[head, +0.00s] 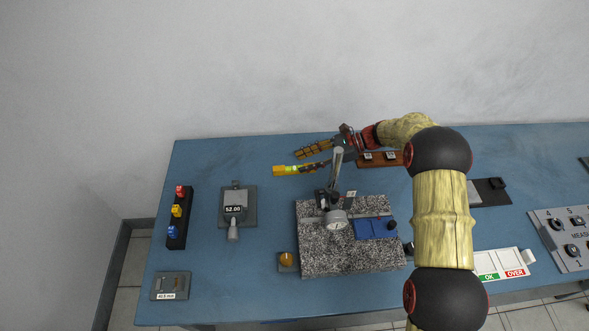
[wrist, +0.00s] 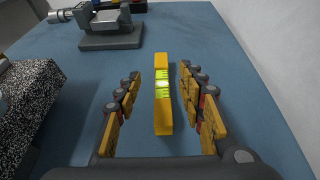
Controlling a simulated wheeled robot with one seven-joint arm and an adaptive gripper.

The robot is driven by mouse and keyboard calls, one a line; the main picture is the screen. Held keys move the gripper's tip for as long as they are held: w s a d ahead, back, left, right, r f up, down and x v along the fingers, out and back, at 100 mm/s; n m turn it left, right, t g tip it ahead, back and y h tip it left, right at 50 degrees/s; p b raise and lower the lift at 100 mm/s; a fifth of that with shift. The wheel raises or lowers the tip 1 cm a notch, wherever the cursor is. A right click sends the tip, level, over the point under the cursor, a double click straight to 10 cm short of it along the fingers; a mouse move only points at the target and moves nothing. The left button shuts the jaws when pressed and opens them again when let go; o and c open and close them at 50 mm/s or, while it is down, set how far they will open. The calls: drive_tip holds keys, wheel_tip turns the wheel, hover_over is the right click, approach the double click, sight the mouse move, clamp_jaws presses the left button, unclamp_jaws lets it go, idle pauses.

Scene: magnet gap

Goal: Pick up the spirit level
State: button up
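The spirit level (head: 288,170) is a yellow bar with a bright green vial, on the blue table behind the granite block. In the wrist view the spirit level (wrist: 162,125) lies lengthwise, pointing away from me, between the fingers. My gripper (head: 306,159) is low at the back of the table, reaching in from the right. In the wrist view my gripper (wrist: 161,82) is open, with one yellow-padded finger on each side of the level and blue table showing in both gaps. The level's right end is partly hidden by a finger in the head view.
The speckled granite block (head: 318,262) with a dial gauge stand (head: 337,222) stands just in front of the gripper. A grey device reading 52.00 (head: 236,208) is to the left. The table between level and device is clear.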

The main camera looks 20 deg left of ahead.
sight(283, 168)
drive_tip(key=b+x, duration=0.2)
drive_tip(key=x, duration=0.5)
drive_tip(key=shift+a+f, duration=0.1)
drive_tip(key=shift+a, duration=0.25)
clamp_jaws()
idle(0.4)
